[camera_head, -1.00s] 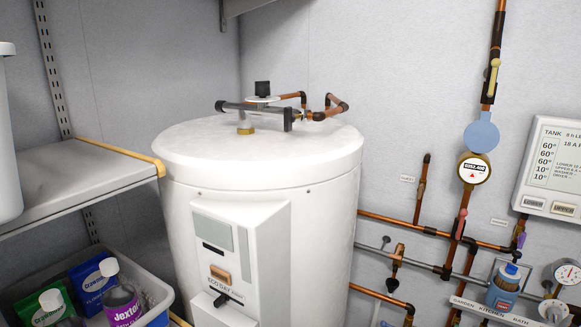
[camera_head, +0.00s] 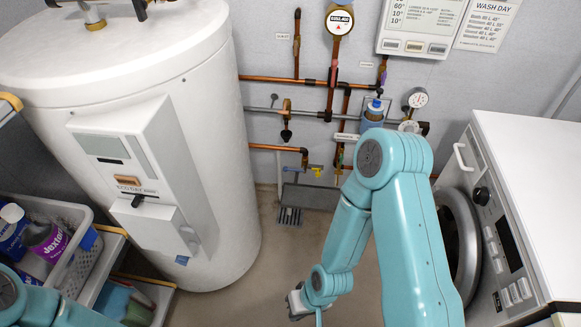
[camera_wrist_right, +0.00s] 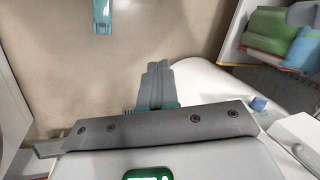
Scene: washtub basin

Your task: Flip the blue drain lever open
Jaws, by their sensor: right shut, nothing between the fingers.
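A blue piece also shows at the white surface in the right wrist view (camera_wrist_right: 258,103). My right gripper (camera_head: 296,303) is low over the floor, in front of and apart from the wall lever. In the wrist view its fingers (camera_wrist_right: 157,85) are shut and empty. My left gripper is out of view.
The white tank (camera_head: 225,180) stands left of my right arm, and a washing machine (camera_head: 540,180) stands right. A basket with bottles (camera_head: 85,225) is at lower left. Copper pipes (camera_head: 270,79) run along the wall. The floor (camera_head: 265,285) between is clear.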

